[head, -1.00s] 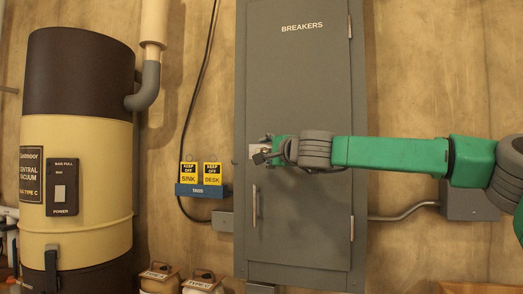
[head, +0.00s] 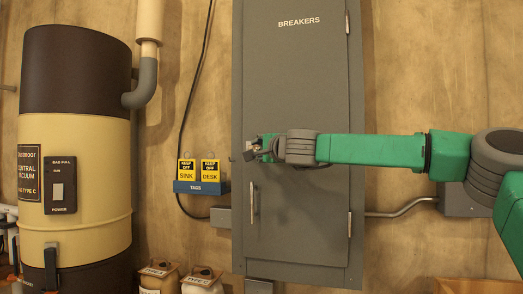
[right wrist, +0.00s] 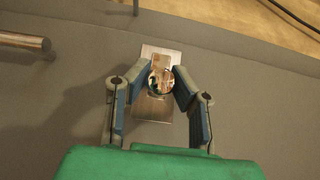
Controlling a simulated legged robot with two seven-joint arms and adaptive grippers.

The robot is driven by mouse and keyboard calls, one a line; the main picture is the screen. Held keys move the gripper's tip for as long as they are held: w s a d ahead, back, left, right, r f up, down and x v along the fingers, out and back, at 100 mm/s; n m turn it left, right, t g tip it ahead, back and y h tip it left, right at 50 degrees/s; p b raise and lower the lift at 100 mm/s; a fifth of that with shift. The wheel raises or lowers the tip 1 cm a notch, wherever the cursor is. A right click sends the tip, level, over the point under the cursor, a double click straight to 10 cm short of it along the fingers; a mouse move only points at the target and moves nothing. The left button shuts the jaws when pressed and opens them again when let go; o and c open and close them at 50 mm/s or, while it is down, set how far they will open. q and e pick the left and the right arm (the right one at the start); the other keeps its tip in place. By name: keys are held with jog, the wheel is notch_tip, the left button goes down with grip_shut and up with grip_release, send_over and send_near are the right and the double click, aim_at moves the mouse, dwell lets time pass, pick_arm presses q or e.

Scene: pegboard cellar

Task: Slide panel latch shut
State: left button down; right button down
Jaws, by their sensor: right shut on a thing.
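The grey breaker panel (head: 300,90) stands closed against the wall. Its latch shows in the right wrist view as a bright metal plate (right wrist: 154,108) with a round shiny knob (right wrist: 161,81). My right gripper (right wrist: 161,84) is shut on the knob, with one finger on each side. In the head view the right gripper (head: 257,150) is at the panel's left edge and mostly hides the latch. My left gripper is not in view.
A vertical metal handle (head: 253,199) is on the door below the latch. A tag holder (head: 201,187) with yellow tags hangs left of the panel. A vacuum canister (head: 75,150) stands farther left. Wall between canister and tags is mostly clear.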

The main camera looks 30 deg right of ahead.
jog(key=shift+w+a+f, duration=0.1)
jog(key=shift+w+a, duration=0.6)
jog(key=shift+w, duration=0.1)
jog(key=c, duration=1.7)
grip_release()
jog(key=shift+c, duration=0.2)
jog(key=o, duration=0.4)
jog(key=shift+w+f, duration=0.1)
jog(key=shift+w, duration=0.1)
jog(key=shift+s, duration=0.1)
jog(key=shift+s, duration=0.15)
jog(key=s, duration=1.1)
jog(key=shift+s+a, duration=0.25)
jog(key=shift+a, duration=0.15)
